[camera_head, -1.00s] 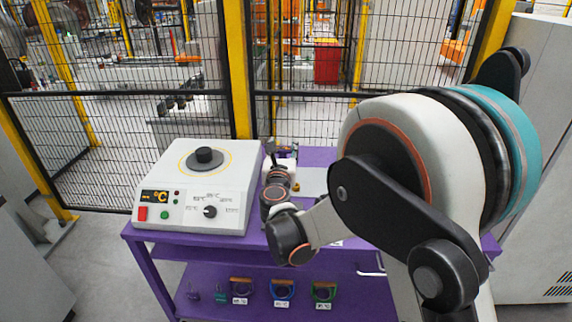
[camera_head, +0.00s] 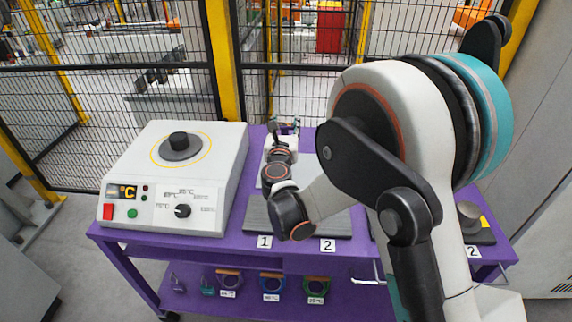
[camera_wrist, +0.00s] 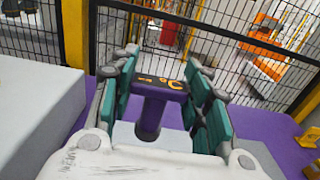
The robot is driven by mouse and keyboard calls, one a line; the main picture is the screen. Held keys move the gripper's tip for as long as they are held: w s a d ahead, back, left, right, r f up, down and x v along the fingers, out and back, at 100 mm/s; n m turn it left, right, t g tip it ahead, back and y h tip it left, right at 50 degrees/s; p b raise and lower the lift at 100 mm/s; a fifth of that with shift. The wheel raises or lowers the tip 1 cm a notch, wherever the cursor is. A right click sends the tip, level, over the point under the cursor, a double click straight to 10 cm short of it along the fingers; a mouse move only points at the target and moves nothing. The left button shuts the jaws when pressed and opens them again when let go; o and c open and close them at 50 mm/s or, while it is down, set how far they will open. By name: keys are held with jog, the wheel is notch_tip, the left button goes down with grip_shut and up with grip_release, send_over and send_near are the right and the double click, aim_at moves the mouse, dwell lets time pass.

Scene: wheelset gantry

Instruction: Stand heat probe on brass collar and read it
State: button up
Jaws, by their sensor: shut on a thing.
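My gripper (camera_head: 286,126) is shut on the heat probe, above the far part of the purple cart top. In the wrist view the probe (camera_wrist: 160,86) stands between the teal finger pads (camera_wrist: 163,72). It has a dark purple T-shaped body and a black top face with orange °C marks.
A white heater box (camera_head: 178,175) with a black post and °C display fills the cart's left. Grey plates (camera_head: 258,218) labelled 1 and 2 lie under my arm. A grey cylinder (camera_head: 468,212) stands at the right. A mesh fence (camera_head: 100,130) stands behind the cart.

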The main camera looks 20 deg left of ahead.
notch_tip(320, 180, down, 13)
jog(key=b, duration=0.4)
jog(key=shift+f, duration=0.15)
jog(key=shift+f, duration=0.15)
jog(key=o, duration=1.1)
